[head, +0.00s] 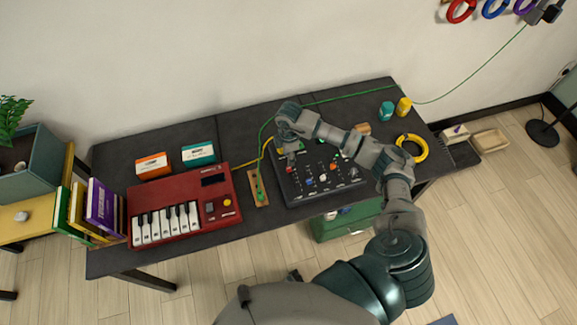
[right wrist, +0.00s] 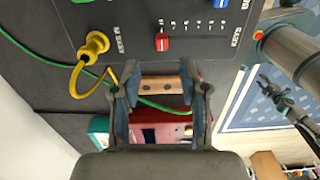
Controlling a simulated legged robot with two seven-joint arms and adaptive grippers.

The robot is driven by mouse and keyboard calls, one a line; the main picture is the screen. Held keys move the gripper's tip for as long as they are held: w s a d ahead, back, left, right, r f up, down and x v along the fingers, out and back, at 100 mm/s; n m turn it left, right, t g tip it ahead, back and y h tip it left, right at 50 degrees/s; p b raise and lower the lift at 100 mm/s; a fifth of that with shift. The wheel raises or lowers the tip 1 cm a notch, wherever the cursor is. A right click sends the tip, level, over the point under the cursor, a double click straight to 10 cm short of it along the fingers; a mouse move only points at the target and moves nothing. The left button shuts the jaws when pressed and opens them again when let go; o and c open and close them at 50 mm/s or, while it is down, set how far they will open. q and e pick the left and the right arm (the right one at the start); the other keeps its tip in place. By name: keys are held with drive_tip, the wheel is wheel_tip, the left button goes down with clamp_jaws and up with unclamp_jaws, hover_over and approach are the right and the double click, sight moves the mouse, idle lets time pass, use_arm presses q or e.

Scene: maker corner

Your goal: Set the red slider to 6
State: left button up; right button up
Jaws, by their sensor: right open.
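The dark control panel (head: 328,192) lies on the black table, with several coloured caps on it. The red slider (right wrist: 162,42) shows in the right wrist view as a red cap with a white mark, beside a row of small ticks whose numbers I cannot read. In the head view its red cap (head: 289,169) is at the panel's left part. My right gripper (head: 289,152) is above that part of the panel. In the right wrist view its fingers (right wrist: 162,82) are apart and empty, with the red slider beyond the tips and apart from them. My left gripper is not in the head view.
A blue cap (right wrist: 220,3) and a yellow plug (right wrist: 94,45) with its cable are near the red slider. A red keyboard (head: 180,210) and a wooden strip (head: 259,186) lie to the left. A yellow ring (head: 411,147) lies right of my right arm.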

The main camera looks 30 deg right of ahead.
sight(289, 168)
wheel_tip(289, 168, down, 8)
drive_tip(key=shift+s+r, duration=0.1)
clamp_jaws()
